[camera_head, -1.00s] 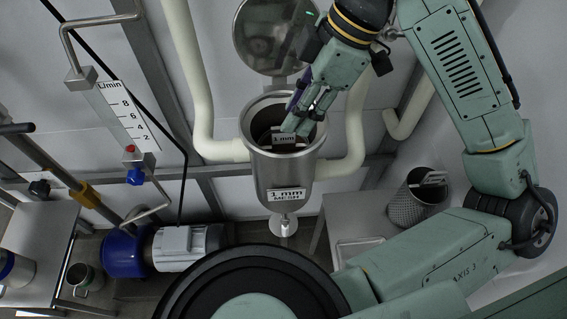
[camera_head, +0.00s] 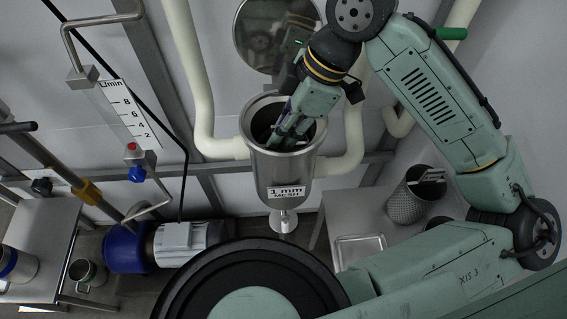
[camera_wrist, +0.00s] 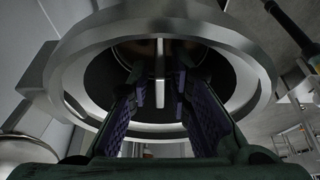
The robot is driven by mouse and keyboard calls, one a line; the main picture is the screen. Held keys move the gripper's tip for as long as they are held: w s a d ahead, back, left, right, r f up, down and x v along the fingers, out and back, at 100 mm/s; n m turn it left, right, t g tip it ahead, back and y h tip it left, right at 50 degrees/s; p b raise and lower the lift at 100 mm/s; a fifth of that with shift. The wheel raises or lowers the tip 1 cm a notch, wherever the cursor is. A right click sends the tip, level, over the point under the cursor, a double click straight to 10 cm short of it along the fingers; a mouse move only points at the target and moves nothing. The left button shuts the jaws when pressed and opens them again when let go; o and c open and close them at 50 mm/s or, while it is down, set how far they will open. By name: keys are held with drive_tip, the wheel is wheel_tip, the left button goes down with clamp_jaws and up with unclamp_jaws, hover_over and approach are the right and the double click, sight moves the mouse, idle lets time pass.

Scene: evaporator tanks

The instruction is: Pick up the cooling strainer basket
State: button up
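A steel strainer housing (camera_head: 283,165) labelled "1 mm MESH" stands open at the centre of the head view. My gripper (camera_head: 283,135) reaches down into its mouth, fingertips below the rim. In the wrist view the round rim (camera_wrist: 75,65) surrounds my gripper (camera_wrist: 163,88). Its purple-padded fingers are apart, with a bright narrow bar (camera_wrist: 160,75) between them, possibly a basket handle; I see gaps on both sides. The housing's inside is dark, so a basket there is not clear. A grey mesh basket (camera_head: 405,207) with a tagged handle stands on the right table.
The housing's round lid (camera_head: 265,35) is raised behind my gripper. Cream pipes (camera_head: 198,85) flank the housing. The right table (camera_head: 345,212) also holds a shallow tray (camera_head: 360,250). A blue and grey pump (camera_head: 178,243) and a mug (camera_head: 85,272) are at lower left.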

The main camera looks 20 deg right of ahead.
clamp_jaws()
idle(0.7)
